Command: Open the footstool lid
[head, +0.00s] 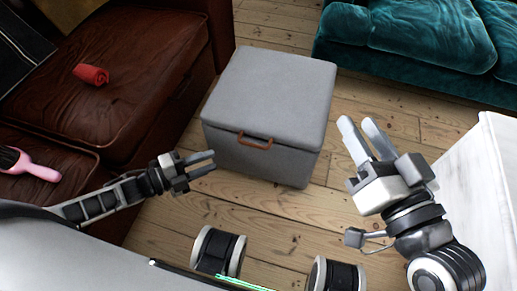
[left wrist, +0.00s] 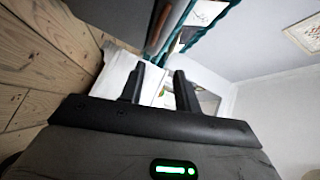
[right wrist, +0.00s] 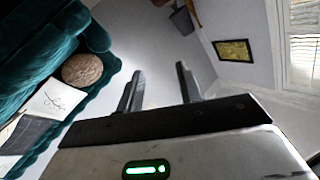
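The grey footstool (head: 270,95) stands on the floorboards in the middle of the head view. Its lid is closed, and a brown handle (head: 255,141) is on its front face just below the lid. My left gripper (head: 212,160) is in front of the footstool's left side, left of the handle and apart from it. Its fingers also show in the left wrist view (left wrist: 160,88), parted with nothing between them. My right gripper (head: 358,125) is right of the footstool, raised, open and empty. Its parted fingers show in the right wrist view (right wrist: 160,88).
A brown leather sofa (head: 130,60) stands at left, with a red rolled cloth (head: 91,74) and a pink brush (head: 35,168) on it. A teal sofa (head: 410,35) is behind at right. A white marbled unit (head: 485,180) is close to my right arm. Floor before the footstool is clear.

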